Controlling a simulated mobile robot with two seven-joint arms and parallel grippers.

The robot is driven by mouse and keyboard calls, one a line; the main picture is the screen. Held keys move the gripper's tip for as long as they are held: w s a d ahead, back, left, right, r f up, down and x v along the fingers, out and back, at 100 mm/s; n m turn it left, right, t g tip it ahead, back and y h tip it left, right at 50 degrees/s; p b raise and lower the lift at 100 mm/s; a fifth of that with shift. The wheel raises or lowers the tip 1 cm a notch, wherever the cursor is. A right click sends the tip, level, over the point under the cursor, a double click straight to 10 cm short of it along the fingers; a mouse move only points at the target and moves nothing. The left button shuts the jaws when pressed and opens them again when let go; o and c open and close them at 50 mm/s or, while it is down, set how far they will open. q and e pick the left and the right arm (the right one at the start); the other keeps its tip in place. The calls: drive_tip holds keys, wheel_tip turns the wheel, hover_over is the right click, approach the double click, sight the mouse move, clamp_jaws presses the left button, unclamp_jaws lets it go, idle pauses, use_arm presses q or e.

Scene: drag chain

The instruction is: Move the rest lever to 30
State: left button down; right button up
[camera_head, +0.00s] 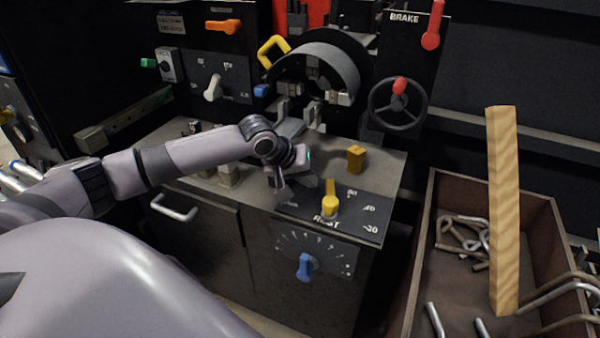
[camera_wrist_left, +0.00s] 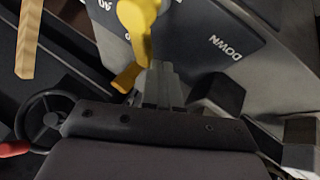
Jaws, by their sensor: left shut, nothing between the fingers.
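The yellow rest lever (camera_head: 330,202) stands on a dark dial plate (camera_head: 364,206) marked REST on top of the machine's bench. Its arm points away from the REST label, toward the back. The 30 mark (camera_head: 371,229) is at the plate's right front corner. The lever also shows at the top of the left wrist view (camera_wrist_left: 138,18). My left gripper (camera_head: 279,188) is shut and empty, at the left of the lever and apart from it. Its closed fingers show in the left wrist view (camera_wrist_left: 158,88), where the lever's yellow arm appears just beyond them. My right gripper is not in view.
A yellow block (camera_head: 355,158) stands behind the plate. A blue knob (camera_head: 305,266) is on the front panel below. A handwheel (camera_head: 398,105) is at the back right. A bin (camera_head: 418,245) with bent rods and a wooden plank (camera_head: 503,210) stands at the right.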

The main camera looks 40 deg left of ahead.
use_arm(q)
drive_tip(key=shift+x, duration=1.7)
drive_tip(key=shift+w, duration=0.1)
drive_tip(key=shift+w+p, duration=0.1)
drive_tip(key=shift+p, duration=0.2)
